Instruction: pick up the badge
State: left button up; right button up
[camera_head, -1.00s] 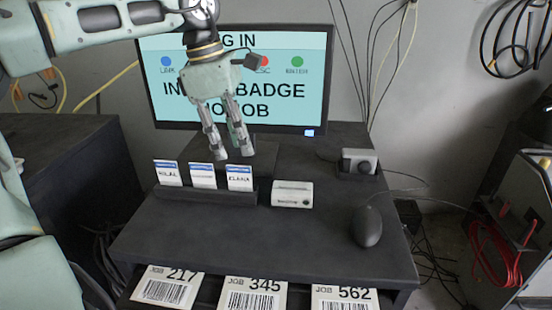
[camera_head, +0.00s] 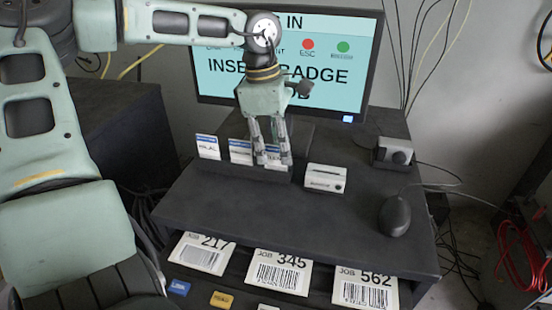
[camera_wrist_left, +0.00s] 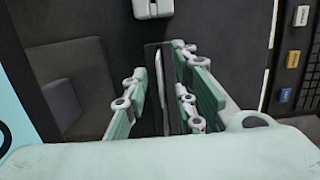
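Three white badges with blue tops stand upright in a dark holder (camera_head: 222,167): a left badge (camera_head: 208,147), a middle badge (camera_head: 240,150) and a right badge (camera_head: 273,160). My left gripper (camera_head: 273,163) points down at the right badge, one finger on each side, and partly hides it. In the left wrist view the gripper (camera_wrist_left: 160,68) is open. A thin pale badge edge (camera_wrist_left: 160,85) shows between its fingers, with a gap on both sides. My right gripper is not in view.
A white box (camera_head: 325,179) stands right of the holder; a monitor (camera_head: 372,60) is behind. A grey device (camera_head: 393,153) and a dark mouse (camera_head: 395,215) are at the right. Job cards, such as 345 (camera_head: 279,272), lie below the front edge. The desk middle is clear.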

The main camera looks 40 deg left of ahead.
pick_arm(q)
grip_shut()
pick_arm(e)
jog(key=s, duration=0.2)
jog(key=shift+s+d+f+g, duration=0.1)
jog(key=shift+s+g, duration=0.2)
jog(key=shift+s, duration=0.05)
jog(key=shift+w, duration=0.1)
pick_arm(q)
jog(key=shift+r, duration=0.25)
notch_tip(320, 180, up, 10)
jog(key=shift+f+b, duration=0.2)
jog(key=shift+b, duration=0.9)
notch_tip(320, 180, up, 6)
jog(key=p, duration=0.6)
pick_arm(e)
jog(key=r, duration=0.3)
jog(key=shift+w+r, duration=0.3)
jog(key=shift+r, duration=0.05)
